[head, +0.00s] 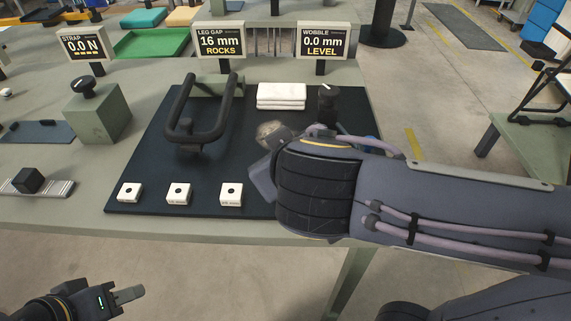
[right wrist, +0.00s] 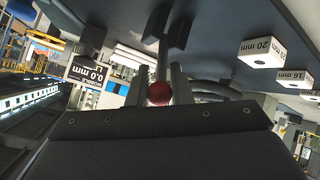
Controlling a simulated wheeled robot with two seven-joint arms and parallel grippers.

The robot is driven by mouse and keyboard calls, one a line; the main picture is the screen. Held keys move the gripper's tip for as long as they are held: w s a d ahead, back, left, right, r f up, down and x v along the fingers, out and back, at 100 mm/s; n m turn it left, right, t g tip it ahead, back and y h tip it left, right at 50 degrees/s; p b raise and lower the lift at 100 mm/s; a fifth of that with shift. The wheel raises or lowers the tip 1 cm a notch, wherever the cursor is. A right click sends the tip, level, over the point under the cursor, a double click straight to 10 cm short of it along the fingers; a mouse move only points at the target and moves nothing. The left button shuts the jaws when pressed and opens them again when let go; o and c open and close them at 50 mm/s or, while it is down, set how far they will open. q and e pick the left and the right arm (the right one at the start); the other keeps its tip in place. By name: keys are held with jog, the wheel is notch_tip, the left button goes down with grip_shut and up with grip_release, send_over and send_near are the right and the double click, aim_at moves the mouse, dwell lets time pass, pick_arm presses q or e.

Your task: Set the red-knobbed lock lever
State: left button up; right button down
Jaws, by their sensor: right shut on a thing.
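The red knob (right wrist: 159,93) of the lock lever shows in the right wrist view, between the two fingers of my right gripper (right wrist: 161,88), which is shut on it. The lever below the knob is mostly hidden. In the head view my right arm covers the knob and the right gripper. A black tubular frame (head: 222,136) stands on the dark mat (head: 130,172), left of my right arm. My left gripper (head: 130,294) is at the lower left, off the table's front edge and away from the mat; its finger gap cannot be made out.
White blocks with holes (head: 178,194) line the mat's front edge. Signs behind the mat read LEG GAP 16 mm ROCKS (head: 222,42) and WOBBLE 0.0 mm LEVEL (head: 323,42).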

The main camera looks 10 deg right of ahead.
dwell(0.3)
jog(key=c, duration=1.3)
grip_release()
jog(key=shift+s, duration=0.1)
jog(key=v, duration=0.7)
jog(key=shift+s+p, duration=0.4)
jog(key=shift+p, duration=0.05)
